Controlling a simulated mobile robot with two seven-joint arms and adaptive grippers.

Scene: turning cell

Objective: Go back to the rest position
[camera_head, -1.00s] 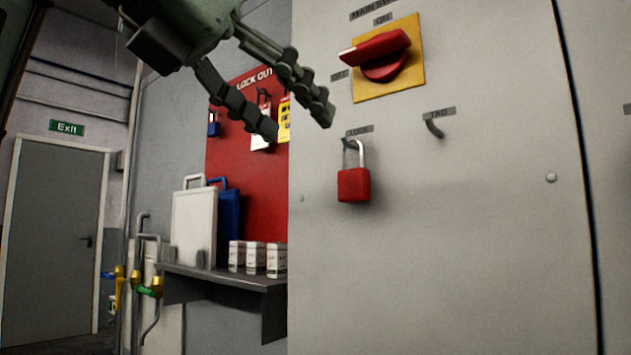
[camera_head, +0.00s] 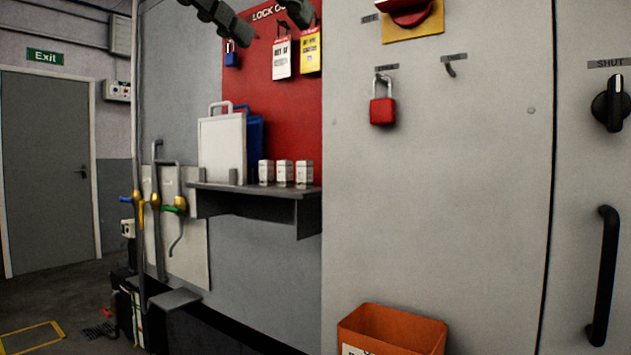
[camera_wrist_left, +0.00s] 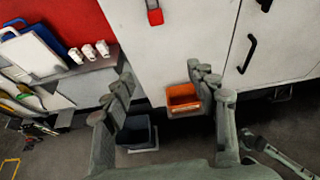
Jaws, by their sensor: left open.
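My left gripper (camera_head: 270,28) shows at the top edge of the head view, cut off by it, in front of the red lockout board (camera_head: 275,95). In the left wrist view my left gripper (camera_wrist_left: 162,76) has its fingers spread wide with nothing between them. A red padlock (camera_head: 382,110) hangs on a hook on the grey cabinet, apart from the gripper; it also shows in the left wrist view (camera_wrist_left: 155,16). A grey-green arm part, seemingly my right arm, shows low at the right of the wrist view; its jaws are unclear.
The cabinet (camera_head: 450,200) has a red switch (camera_head: 411,13), an empty tag hook (camera_head: 450,68), a black knob (camera_head: 611,103) and a black handle (camera_head: 603,275). An orange bin (camera_head: 392,325) is below. A shelf (camera_head: 250,190) holds white boxes and cases. Tags (camera_head: 283,58) hang on the board.

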